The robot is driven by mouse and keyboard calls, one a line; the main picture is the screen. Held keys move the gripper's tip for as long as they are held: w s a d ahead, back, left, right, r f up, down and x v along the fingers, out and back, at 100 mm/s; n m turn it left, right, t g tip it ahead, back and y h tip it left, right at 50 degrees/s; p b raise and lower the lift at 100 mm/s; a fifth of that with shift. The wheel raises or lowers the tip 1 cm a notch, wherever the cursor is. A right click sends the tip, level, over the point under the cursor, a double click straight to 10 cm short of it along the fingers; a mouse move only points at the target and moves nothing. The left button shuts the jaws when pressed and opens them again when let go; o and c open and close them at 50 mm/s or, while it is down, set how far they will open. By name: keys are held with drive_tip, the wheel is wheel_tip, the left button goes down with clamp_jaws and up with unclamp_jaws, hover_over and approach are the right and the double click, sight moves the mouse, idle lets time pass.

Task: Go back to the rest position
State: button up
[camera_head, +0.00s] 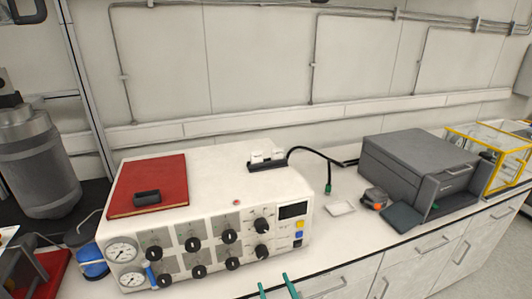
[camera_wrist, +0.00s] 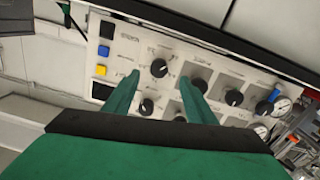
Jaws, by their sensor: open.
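My gripper (camera_head: 279,288) shows at the bottom edge of the head view as two green fingertips, in front of the bench edge. In the wrist view my gripper (camera_wrist: 158,92) has its two green fingers spread apart, with nothing between them. It faces the front panel of a white control box (camera_head: 220,180), apart from it as far as I can tell. The panel's black knobs, gauges and yellow and blue buttons also show on the control box in the wrist view (camera_wrist: 140,62).
A red book (camera_head: 170,177) lies on the control box beside a power strip (camera_head: 268,163). A grey printer-like machine (camera_head: 415,165) and a yellow-framed case (camera_head: 490,150) stand to the right. A metal reactor vessel (camera_head: 38,165) stands at the left. The floor at right looks clear.

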drive_tip(key=s+f+m+g+h, duration=0.1)
drive_tip(key=s+f+m+h, duration=0.15)
drive_tip(key=s+f, duration=0.5)
drive_tip(key=s+f+m+g+h, duration=0.1)
drive_tip(key=s+f+m+h, duration=0.2)
drive_tip(key=s, duration=0.7)
drive_tip(key=a+v, duration=0.3)
drive_tip(key=v, duration=1.7)
drive_tip(key=shift+s, duration=0.35)
drive_tip(key=shift+f, duration=0.15)
